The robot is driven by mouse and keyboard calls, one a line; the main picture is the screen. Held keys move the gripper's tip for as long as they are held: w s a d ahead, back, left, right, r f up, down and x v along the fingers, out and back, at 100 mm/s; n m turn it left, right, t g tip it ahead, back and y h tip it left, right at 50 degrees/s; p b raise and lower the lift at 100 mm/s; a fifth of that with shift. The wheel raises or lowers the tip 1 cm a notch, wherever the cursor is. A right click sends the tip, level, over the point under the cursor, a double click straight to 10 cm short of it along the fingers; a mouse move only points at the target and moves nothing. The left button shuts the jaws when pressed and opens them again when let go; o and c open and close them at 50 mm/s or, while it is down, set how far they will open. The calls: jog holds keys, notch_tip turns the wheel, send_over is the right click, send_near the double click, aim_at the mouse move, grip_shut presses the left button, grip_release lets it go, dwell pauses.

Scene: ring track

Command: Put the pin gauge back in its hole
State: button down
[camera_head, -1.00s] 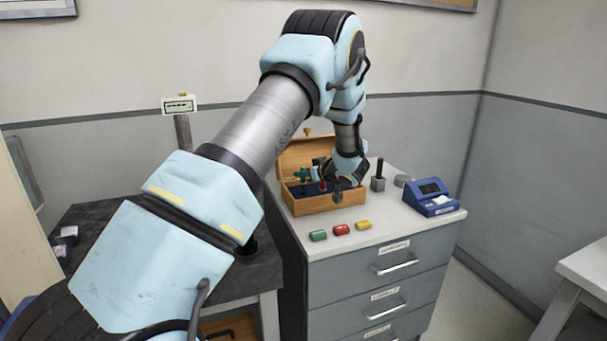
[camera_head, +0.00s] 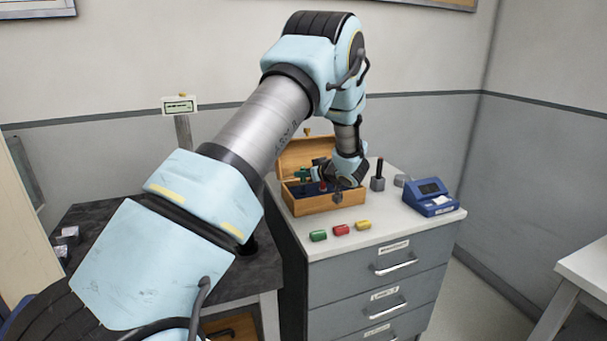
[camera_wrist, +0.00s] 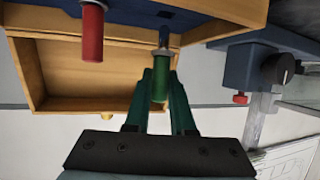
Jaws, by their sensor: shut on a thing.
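A green-handled pin gauge (camera_wrist: 159,82) stands between the fingers of my gripper (camera_wrist: 161,76), which is shut on its handle. Its metal end points to the blue insert (camera_wrist: 178,20) of the wooden box. Whether the tip is in a hole or just above it, I cannot tell. A red-handled gauge (camera_wrist: 92,32) stands in the insert to the left, apart from my fingers. In the head view the open wooden box (camera_head: 325,205) sits on the drawer cabinet, and my wrist covers part of its inside.
Green (camera_head: 318,236), red (camera_head: 341,230) and yellow (camera_head: 363,225) pieces lie before the box on the cabinet top (camera_head: 400,222). A grey block with a dark upright handle (camera_head: 377,178) and a blue printer-like device (camera_head: 433,198) stand right. The raised lid (camera_head: 300,152) is behind the box.

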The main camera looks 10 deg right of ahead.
aim_at(305, 184)
jog(key=shift+f+b, duration=0.85)
jog(key=shift+f, duration=1.05)
jog(key=c, duration=0.7)
grip_release()
jog(key=b+v, duration=0.2)
jog(key=v, duration=0.8)
jog(key=shift+s+d+r+b, duration=0.15)
jog(key=shift+s+r+b, duration=0.05)
jog(key=shift+s+b, duration=0.15)
